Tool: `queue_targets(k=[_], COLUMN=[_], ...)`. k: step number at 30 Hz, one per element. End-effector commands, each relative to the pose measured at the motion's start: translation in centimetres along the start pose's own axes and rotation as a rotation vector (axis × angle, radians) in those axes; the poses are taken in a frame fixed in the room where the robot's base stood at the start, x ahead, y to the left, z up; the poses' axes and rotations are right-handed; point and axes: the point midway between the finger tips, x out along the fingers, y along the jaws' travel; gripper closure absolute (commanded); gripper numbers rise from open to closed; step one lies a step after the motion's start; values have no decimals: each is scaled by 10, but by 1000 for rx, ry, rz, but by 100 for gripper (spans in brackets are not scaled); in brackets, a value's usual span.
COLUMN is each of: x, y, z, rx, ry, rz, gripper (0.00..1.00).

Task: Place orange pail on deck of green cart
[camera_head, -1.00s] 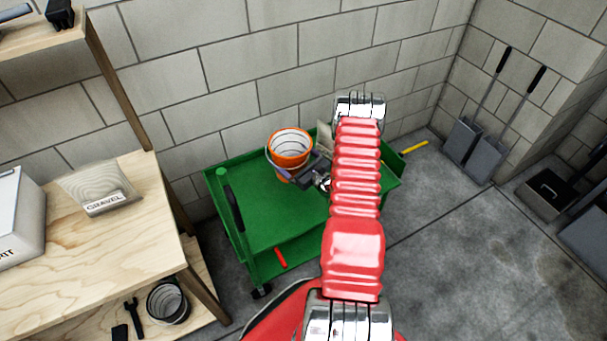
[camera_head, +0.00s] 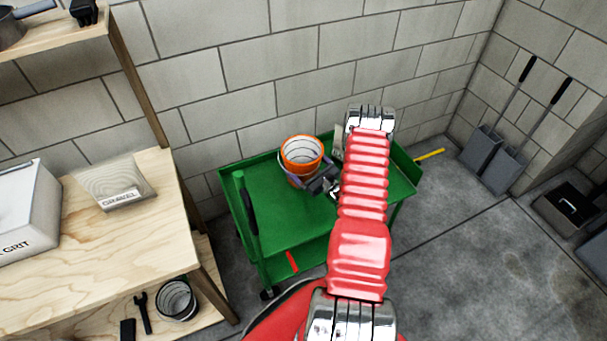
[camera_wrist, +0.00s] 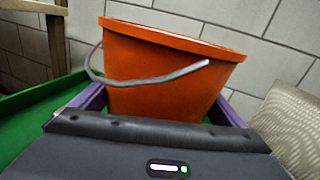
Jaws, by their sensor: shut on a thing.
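The orange pail (camera_head: 301,154) is at my gripper (camera_head: 308,181), over the back part of the green cart's deck (camera_head: 265,207). It is open at the top with a pale inside. In the wrist view the pail (camera_wrist: 165,72) stands between my gripper's purple fingers (camera_wrist: 160,105), slightly tilted, with its wire handle hanging across the near side. My gripper is shut on the pail. The pail's bottom is hidden by the gripper body, so I cannot tell whether it touches the deck. The green cart (camera_head: 240,185) stands against the block wall.
A pale sack (camera_wrist: 290,125) is close to the right of the pail. Two shovels (camera_head: 500,150) lean on the wall at right. The deck's left part is clear.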

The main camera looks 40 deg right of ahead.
Motion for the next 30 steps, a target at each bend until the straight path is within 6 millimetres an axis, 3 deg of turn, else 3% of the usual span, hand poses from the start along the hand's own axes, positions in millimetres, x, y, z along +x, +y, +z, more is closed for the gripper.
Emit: queue_targets(k=[5, 19, 30], x=[0, -1, -1], y=[1, 2, 4], z=[-19, -26, -61], rx=[-1, 0, -1], ry=[-1, 0, 0], rz=[-1, -1, -2], gripper=[32, 32, 32])
